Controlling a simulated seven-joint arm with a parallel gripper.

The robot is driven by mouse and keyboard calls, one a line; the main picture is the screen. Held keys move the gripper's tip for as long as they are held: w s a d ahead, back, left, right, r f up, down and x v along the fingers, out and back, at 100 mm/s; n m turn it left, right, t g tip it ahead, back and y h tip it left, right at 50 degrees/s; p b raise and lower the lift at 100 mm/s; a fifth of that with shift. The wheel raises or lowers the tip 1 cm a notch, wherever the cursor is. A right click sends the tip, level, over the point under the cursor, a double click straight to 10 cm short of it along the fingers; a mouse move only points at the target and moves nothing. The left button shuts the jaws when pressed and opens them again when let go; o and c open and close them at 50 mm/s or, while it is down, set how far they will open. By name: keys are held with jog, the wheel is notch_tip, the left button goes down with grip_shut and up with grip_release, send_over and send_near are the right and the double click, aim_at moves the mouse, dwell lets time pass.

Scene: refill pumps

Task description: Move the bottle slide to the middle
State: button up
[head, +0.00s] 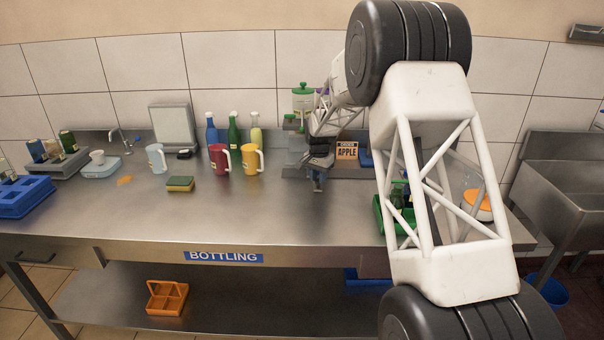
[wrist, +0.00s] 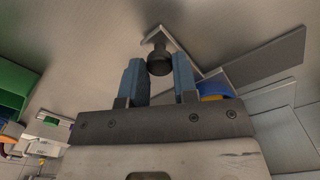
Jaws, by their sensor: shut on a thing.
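My gripper (head: 317,184) is low over the steel bench, at the front of the pump station in the head view. In the wrist view its two blue fingers (wrist: 158,72) are on either side of a dark round knob (wrist: 159,62), shut on it. The knob sits at a corner of a thin metal piece with a pale edge (wrist: 183,47), which looks like the bottle slide. In the head view my gripper and arm hide the knob and most of the slide. A pump container with a green lid (head: 303,88) stands behind, beside an orange "APPLE" sign (head: 347,151).
A red mug (head: 219,160) and a yellow mug (head: 250,161) stand left of my gripper, with several bottles (head: 234,132) behind. A green crate (head: 382,222) holding dark bottles is on the right, partly behind my arm. The bench front (head: 250,215) is clear.

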jog(key=shift+d, duration=0.2)
dwell(0.3)
jog(key=shift+d, duration=3.05)
jog(key=shift+d, duration=3.3)
jog(key=o, duration=0.9)
jog(key=shift+c, duration=0.2)
notch_tip(320, 180, up, 8)
